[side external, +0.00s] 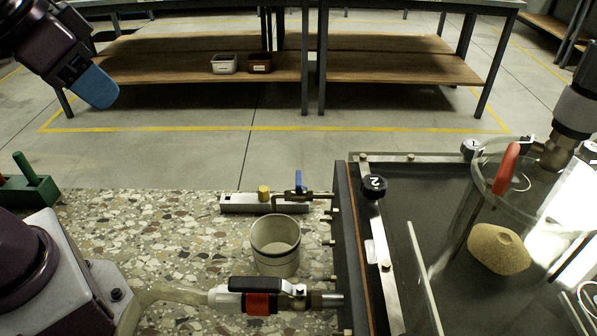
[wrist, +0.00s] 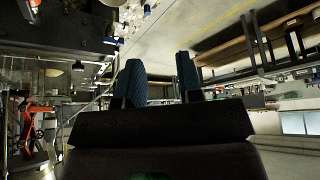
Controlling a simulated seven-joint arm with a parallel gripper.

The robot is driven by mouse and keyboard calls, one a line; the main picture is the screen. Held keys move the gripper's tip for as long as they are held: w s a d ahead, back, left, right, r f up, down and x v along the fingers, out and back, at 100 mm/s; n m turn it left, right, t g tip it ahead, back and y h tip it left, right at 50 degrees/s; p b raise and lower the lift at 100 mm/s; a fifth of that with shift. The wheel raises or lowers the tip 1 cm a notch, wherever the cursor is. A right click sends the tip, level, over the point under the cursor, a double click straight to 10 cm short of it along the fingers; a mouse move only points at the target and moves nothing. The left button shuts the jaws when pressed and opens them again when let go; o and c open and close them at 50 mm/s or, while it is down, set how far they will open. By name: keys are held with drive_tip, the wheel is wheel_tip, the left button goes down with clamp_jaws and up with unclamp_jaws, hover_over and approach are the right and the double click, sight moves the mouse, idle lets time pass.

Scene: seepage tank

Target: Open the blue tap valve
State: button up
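The blue tap valve (side external: 299,181) has a small blue lever that points up. It sits on a thin metal pipe at the tank's left side, behind the grey cup. My gripper (side external: 97,88) is at the upper left of the side view, high and well apart from the valve, with a blue fingertip showing. In the wrist view my gripper (wrist: 161,78) shows two dark blue ribbed fingers with a gap between them and nothing held. A small blue spot (wrist: 147,10) at the top of the wrist view may be the lever; I cannot tell.
A grey cup (side external: 275,245) stands on the speckled worktop (side external: 190,235). A valve with a black and red handle (side external: 257,292) is in front of it. The dark tank (side external: 400,205) fills the right, with a glass cylinder (side external: 440,245). A green block (side external: 28,188) lies left.

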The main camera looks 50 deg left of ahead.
drive_tip(key=w+d+f+m+g+h, duration=0.1)
drive_tip(key=w+d+f+g, duration=0.2)
drive_tip(key=w+d, duration=0.1)
drive_tip(key=n+g+y, duration=0.1)
drive_tip(key=n+g, duration=0.2)
drive_tip(key=n, duration=2.1)
hover_over(298, 177)
wheel_tip(298, 177, down, 7)
drive_tip(key=shift+r, duration=0.1)
drive_tip(key=shift+w+d+r+n, duration=0.1)
drive_tip(key=shift+n, duration=1.8)
drive_tip(key=m, duration=0.4)
drive_tip(key=shift+m, duration=0.3)
drive_tip(key=m, duration=0.4)
drive_tip(key=shift+m, duration=0.4)
drive_tip(key=m, duration=0.8)
drive_tip(key=shift+f, duration=3)
